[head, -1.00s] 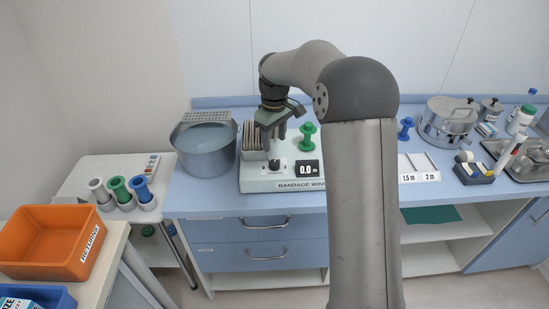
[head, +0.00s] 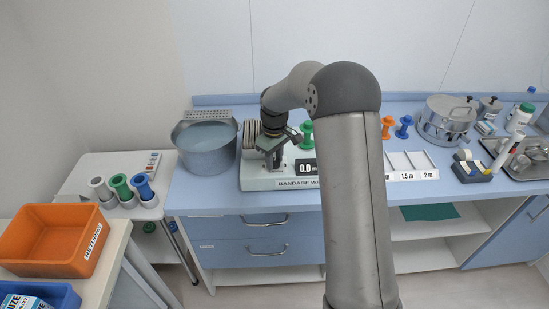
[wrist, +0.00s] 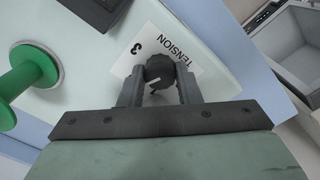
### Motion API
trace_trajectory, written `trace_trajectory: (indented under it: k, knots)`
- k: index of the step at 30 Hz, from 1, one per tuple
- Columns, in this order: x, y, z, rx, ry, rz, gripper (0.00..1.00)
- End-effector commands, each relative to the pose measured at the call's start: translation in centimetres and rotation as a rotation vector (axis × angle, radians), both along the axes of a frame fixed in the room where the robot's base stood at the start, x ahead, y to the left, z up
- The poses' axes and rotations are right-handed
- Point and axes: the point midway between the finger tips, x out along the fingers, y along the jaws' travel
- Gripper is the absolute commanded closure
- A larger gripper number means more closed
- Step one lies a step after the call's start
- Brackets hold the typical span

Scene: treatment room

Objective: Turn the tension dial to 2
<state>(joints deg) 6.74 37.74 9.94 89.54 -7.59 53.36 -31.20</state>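The tension dial (wrist: 158,70) is a dark round knob with a white pointer line, on the pale top of the bandage winder (head: 250,183). A white label reading TENSION and a 3 shows beside it in the wrist view; no 2 is visible there. My gripper (wrist: 160,85) points down at the dial with its two fingers apart, one on each side of the knob. Whether the fingertips touch it is hard to tell. In the head view my gripper (head: 274,161) covers the dial.
The winder's display (head: 305,168) reads 0.0, partly behind my arm. A green spool (wrist: 24,76) stands on the winder near my gripper. A grey pot (head: 205,155) stands left of the winder. An orange spool (head: 387,127) and a blue spool (head: 404,127) stand to the right.

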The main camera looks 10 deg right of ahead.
Motion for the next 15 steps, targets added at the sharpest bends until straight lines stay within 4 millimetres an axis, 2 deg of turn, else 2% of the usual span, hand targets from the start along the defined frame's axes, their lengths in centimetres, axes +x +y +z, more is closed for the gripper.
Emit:
trace_trajectory:
  k: [4,10,15]
  knots:
    - [0.01,0.02,-0.02,0.0,0.0,-0.004,0.92]
    - [0.04,-0.01,-0.19,0.0,-0.001,-0.138,0.92]
    - [0.03,-0.02,0.07,0.001,-0.001,-0.154,0.92]
